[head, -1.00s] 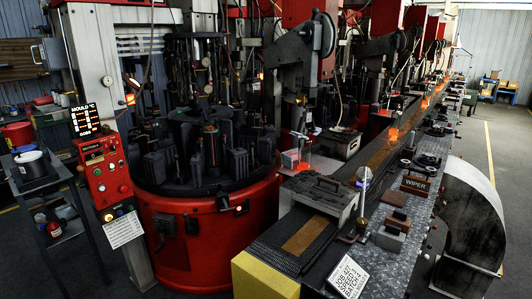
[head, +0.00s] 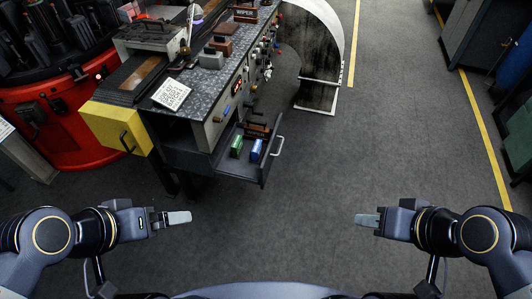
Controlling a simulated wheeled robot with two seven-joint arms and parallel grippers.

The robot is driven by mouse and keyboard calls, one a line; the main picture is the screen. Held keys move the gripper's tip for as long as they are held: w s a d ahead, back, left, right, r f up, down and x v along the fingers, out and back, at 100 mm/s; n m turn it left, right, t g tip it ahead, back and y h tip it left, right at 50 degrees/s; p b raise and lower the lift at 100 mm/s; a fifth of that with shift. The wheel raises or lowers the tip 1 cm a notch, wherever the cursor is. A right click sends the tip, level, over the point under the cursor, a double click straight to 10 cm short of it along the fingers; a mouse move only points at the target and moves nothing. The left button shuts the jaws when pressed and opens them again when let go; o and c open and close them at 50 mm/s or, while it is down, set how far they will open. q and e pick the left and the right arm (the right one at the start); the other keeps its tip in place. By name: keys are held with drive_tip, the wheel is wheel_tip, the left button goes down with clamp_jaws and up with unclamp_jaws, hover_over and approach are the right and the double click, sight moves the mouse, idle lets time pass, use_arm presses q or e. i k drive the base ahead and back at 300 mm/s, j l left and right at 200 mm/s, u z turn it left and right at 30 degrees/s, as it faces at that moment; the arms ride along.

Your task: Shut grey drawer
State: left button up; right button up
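The grey drawer (head: 219,164) stands pulled out from the front of the long metal bench, near its left end. A pale bar handle (head: 278,147) is on its outer front. Inside are a green block (head: 237,147), a blue block (head: 256,150) and a dark brown piece behind them. My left gripper (head: 175,218) is below and left of the drawer, over the floor, apart from it. My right gripper (head: 368,220) is farther off to the lower right, touching nothing. Both look empty, but their fingers overlap from this angle.
A yellow box front with a dark handle (head: 124,141) projects at the bench's left end. A label plate (head: 171,94) lies on the bench top (head: 205,84). A large curved guard (head: 318,40) stands beyond. Floor right of the drawer is clear; cabinets stand far right.

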sight(242, 171)
drive_tip(key=i+l+u, duration=0.45)
drive_tip(key=i+l, duration=0.45)
drive_tip(key=l, duration=0.1)
